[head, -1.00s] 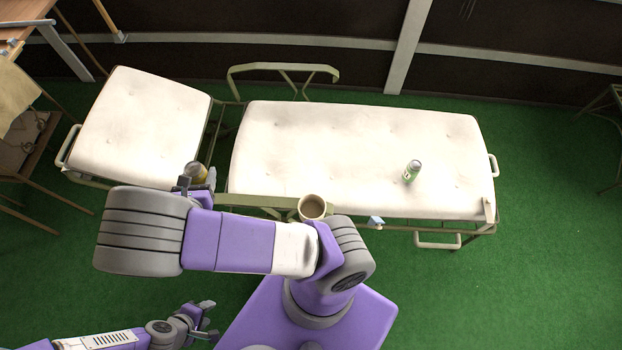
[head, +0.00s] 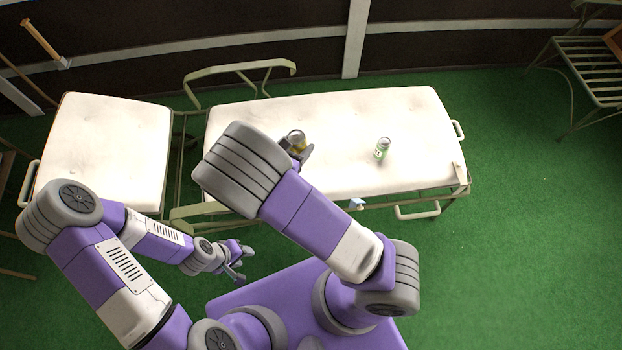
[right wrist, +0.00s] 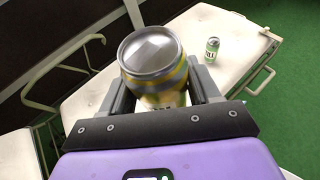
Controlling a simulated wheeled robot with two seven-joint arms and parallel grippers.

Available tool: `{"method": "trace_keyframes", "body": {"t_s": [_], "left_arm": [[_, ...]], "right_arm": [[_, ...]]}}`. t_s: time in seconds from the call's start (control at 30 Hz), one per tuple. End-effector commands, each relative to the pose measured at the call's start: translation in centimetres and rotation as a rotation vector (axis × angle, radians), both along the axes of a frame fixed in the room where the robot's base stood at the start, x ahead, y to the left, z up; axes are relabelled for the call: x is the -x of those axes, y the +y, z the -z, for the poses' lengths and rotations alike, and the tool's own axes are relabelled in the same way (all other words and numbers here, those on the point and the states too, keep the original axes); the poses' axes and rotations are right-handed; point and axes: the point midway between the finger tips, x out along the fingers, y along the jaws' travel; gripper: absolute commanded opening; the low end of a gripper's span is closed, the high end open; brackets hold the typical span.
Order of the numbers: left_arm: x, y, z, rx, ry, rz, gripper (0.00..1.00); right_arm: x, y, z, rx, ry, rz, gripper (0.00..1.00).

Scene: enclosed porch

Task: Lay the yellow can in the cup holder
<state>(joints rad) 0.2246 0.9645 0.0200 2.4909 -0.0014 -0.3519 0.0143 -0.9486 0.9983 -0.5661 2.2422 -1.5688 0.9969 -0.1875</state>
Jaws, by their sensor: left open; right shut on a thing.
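The yellow can (head: 296,138) is in my right gripper (head: 303,150), above the white padded bed. In the right wrist view the can (right wrist: 155,75) is upright between the two fingers (right wrist: 160,97), its silver top facing the camera.
A separate padded section (head: 105,140) lies left.

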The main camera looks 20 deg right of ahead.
Motion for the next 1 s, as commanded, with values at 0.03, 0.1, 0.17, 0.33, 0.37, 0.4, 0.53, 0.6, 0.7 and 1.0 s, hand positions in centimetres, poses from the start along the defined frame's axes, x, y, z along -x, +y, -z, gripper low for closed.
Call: {"method": "trace_keyframes", "body": {"t_s": [0.03, 0.1, 0.17, 0.33, 0.37, 0.4, 0.53, 0.6, 0.7, 1.0], "left_arm": [[0.0, 0.0, -0.3, 0.0, 0.0, -0.001, 0.43], [0.0, 0.0, -0.7, 0.0, 0.0, -0.001, 0.43], [0.0, 0.0, -0.9, 0.0, 0.0, -0.001, 0.43], [0.0, 0.0, -1.2, -0.001, 0.001, -0.001, 0.43], [0.0, 0.0, -1.2, -0.001, 0.001, -0.001, 0.43], [0.0, 0.0, -1.1, 0.0, 0.0, -0.001, 0.43], [0.0, 0.0, -0.7, 0.0, 0.0, -0.001, 0.43], [0.0, 0.0, -0.3, 0.0, 0.0, -0.001, 0.43], [0.0, 0.0, 0.4, 0.0, 0.0, -0.001, 0.43], [0.0, 0.0, 2.8, 0.0, 0.0, 0.0, 0.43]], "right_arm": [[0.7, 1.2, 0.6, -0.001, -0.001, 0.01, 0.19], [2.1, 2.7, 1.6, -0.004, -0.002, 0.043, 0.19], [3.5, 3.8, 2.5, -0.004, -0.002, 0.075, 0.19], [6.6, 5.6, 4.0, 0.002, 0.007, 0.142, 0.19], [6.8, 5.7, 4.2, 0.004, 0.007, 0.147, 0.19], [7.0, 5.8, 4.3, 0.004, 0.009, 0.153, 0.19], [7.1, 5.8, 4.9, 0.003, 0.008, 0.156, 0.19], [7.1, 5.8, 5.3, 0.003, 0.007, 0.155, 0.19], [7.1, 5.8, 6.1, 0.003, 0.007, 0.155, 0.19], [7.0, 5.8, 9.1, 0.003, 0.007, 0.154, 0.19]]}}
